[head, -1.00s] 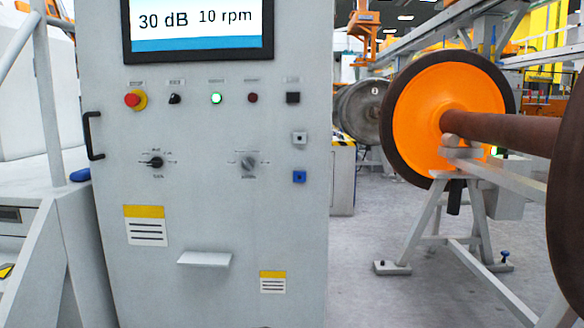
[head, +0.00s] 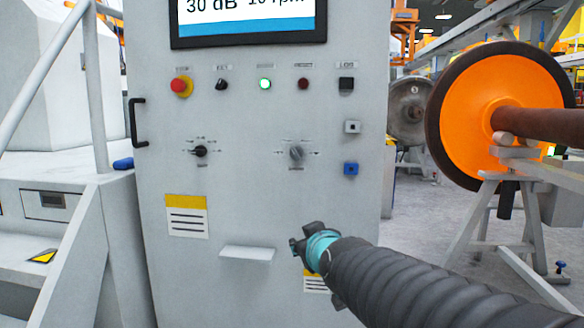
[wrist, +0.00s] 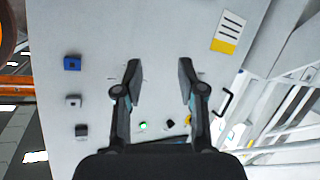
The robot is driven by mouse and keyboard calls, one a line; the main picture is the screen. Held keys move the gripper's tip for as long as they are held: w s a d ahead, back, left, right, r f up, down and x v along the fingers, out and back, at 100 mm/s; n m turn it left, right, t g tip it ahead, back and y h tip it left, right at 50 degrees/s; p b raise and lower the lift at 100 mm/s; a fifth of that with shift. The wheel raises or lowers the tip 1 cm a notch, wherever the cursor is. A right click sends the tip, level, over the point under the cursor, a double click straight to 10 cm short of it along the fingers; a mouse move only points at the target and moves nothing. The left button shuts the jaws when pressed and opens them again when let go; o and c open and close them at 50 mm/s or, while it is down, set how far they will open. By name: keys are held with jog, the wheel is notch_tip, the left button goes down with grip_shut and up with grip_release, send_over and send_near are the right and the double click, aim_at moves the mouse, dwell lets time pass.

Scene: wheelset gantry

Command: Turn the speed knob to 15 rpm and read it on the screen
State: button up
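The grey panel has two rotary knobs, a black one (head: 200,151) on the left and a grey one (head: 296,152) on the right; their small labels are too blurred to tell which is speed. The screen (head: 250,18) is cut off at the top and shows 30 dB and 10 rpm. My gripper (head: 308,246) is in front of the panel, below the grey knob in the head view. In the wrist view its two fingers (wrist: 160,72) are apart with nothing between them. Dial marks show beside both fingers; the knobs themselves seem hidden behind them.
Above the knobs are a red stop button (head: 181,87), a key switch (head: 221,85) and a lit green lamp (head: 264,84). A blue button (head: 351,168) is at the right. A small shelf (head: 247,254) juts out below. An orange wheel (head: 500,115) stands right.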

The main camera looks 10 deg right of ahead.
aim_at(295, 155)
jog(key=w+r+t+h, duration=0.1)
jog(key=w+r, duration=0.3)
jog(key=w, duration=0.4)
jog(key=w+d+r+t+h+b, duration=0.1)
jog(key=w+r+t, duration=0.2)
jog(key=w, duration=0.6)
jog(key=w+d+r+n+t+h, duration=0.1)
jog(key=w+r+t, duration=0.2)
jog(key=w, duration=0.6)
jog(key=shift+w+d+r, duration=0.1)
jog(key=shift+w+r, duration=0.05)
jog(key=shift+r, duration=0.5)
jog(key=shift+w+d+r, duration=0.1)
jog(key=shift+r, duration=0.5)
grip_shut()
